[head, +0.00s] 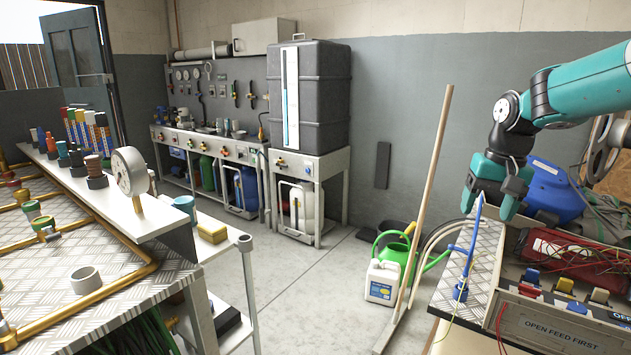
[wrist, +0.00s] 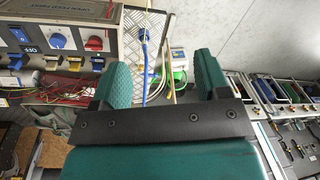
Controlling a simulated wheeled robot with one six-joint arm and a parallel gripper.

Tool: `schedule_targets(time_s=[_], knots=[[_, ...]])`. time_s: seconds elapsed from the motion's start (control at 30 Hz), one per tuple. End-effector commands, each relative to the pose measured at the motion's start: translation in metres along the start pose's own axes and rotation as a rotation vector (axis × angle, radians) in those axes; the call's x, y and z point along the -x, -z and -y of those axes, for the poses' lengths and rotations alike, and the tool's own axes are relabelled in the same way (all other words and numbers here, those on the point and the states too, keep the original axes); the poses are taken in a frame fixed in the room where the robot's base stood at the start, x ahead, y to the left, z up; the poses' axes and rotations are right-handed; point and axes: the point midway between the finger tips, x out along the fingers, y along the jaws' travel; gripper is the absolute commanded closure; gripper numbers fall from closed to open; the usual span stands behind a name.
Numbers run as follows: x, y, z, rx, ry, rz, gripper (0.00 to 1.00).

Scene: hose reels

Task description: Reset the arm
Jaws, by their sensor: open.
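My gripper (head: 492,205) is at the right in the head view, at the end of my teal arm, with its fingers pointing down. It is open. In the wrist view my gripper (wrist: 160,75) shows two teal fingers spread apart with nothing held between them. A blue hose (head: 472,245) rises from a checker-plate top to just below the fingers. The blue hose (wrist: 146,65) shows between the fingers in the wrist view. Whether it touches a finger I cannot tell.
A panel marked "OPEN FEED FIRST" (head: 560,335) with switches is at the lower right. A white jug (head: 382,282), a green watering can (head: 396,250) and a leaning wooden pole (head: 430,190) stand on the floor. A pipe bench (head: 130,295) is at left. The middle floor is clear.

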Motion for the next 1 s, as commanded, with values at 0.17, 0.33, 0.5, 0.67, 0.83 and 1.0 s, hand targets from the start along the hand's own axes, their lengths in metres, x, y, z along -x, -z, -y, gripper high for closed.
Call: schedule_targets(time_s=[0.17, 0.33, 0.5, 0.67, 0.83, 1.0], knots=[[0.033, -0.108, 0.072, 0.313, 0.084, 0.0, 0.31], [0.043, -0.221, 0.107, 0.584, 0.178, 0.008, 0.31], [0.043, -0.307, 0.114, 0.773, 0.258, 0.016, 0.31], [0.038, -0.344, 0.112, 0.852, 0.296, 0.023, 0.31], [0.037, -0.35, 0.111, 0.864, 0.301, 0.025, 0.31], [0.037, -0.349, 0.111, 0.862, 0.3, 0.025, 0.54]])
